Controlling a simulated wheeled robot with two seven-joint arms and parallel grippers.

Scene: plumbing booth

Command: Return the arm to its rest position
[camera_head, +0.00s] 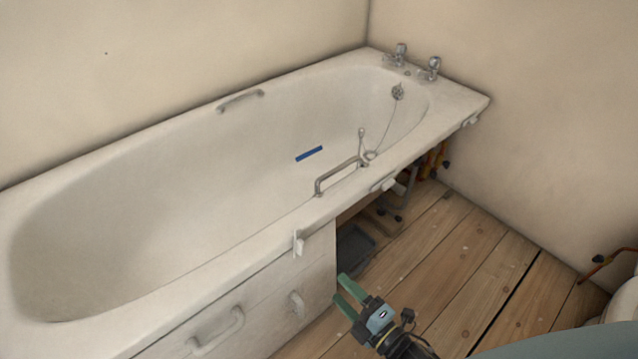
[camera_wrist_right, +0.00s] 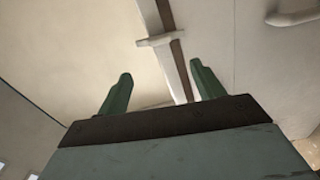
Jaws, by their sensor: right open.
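My right gripper (camera_head: 345,289) comes in from the bottom of the head view, with green fingers apart and nothing between them. It is in front of the open section under the bathtub, near the right end of the white side panel (camera_head: 262,292). In the right wrist view my right gripper (camera_wrist_right: 158,90) also shows its two green fingers spread and empty. Beyond them is the pale panel with a raised strip and a clip (camera_wrist_right: 157,41). I cannot tell the exact gap to the panel. My left gripper is not in view.
The white bathtub (camera_head: 150,180) fills the left and middle. A blue strip (camera_head: 309,153) lies inside it. Taps (camera_head: 430,70) stand at the far end. A dark tray (camera_head: 354,244) and pipes (camera_head: 432,160) show under the rim. The wooden floor (camera_head: 470,260) at right is mostly clear.

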